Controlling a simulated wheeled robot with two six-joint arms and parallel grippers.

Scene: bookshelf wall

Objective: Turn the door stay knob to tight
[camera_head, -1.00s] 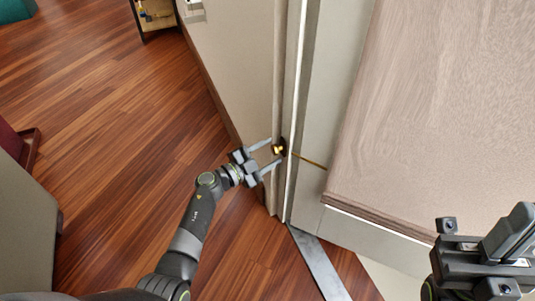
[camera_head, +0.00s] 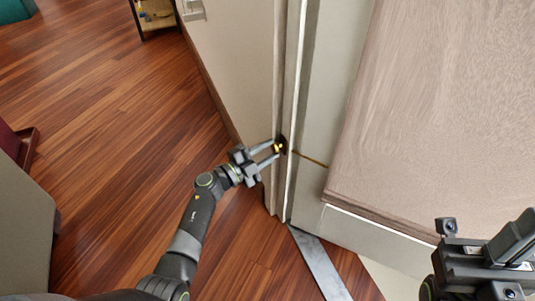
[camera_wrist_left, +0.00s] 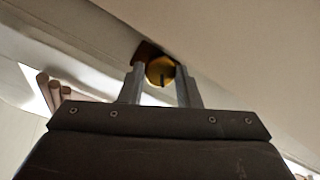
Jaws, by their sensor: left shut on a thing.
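The door stay knob (camera_head: 278,148) is a small brass-yellow knob on a dark mount near the edge of the pale door (camera_head: 240,80). In the left wrist view the knob (camera_wrist_left: 161,70) is round and yellow with a dark mark pointing down. My left gripper (camera_head: 275,150) is shut on the knob, with a finger on each side of it; its fingertips also show in the left wrist view (camera_wrist_left: 160,75). A thin brass rod (camera_head: 312,160) runs from the knob area toward the right. My right gripper (camera_head: 520,245) is at the lower right, away from the door; its fingertips are not clear.
The door frame (camera_head: 298,110) stands just right of the knob. A large wood-grained panel (camera_head: 440,100) fills the right side. A grey threshold strip (camera_head: 318,262) lies on the floor. Open wooden floor (camera_head: 110,120) lies to the left.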

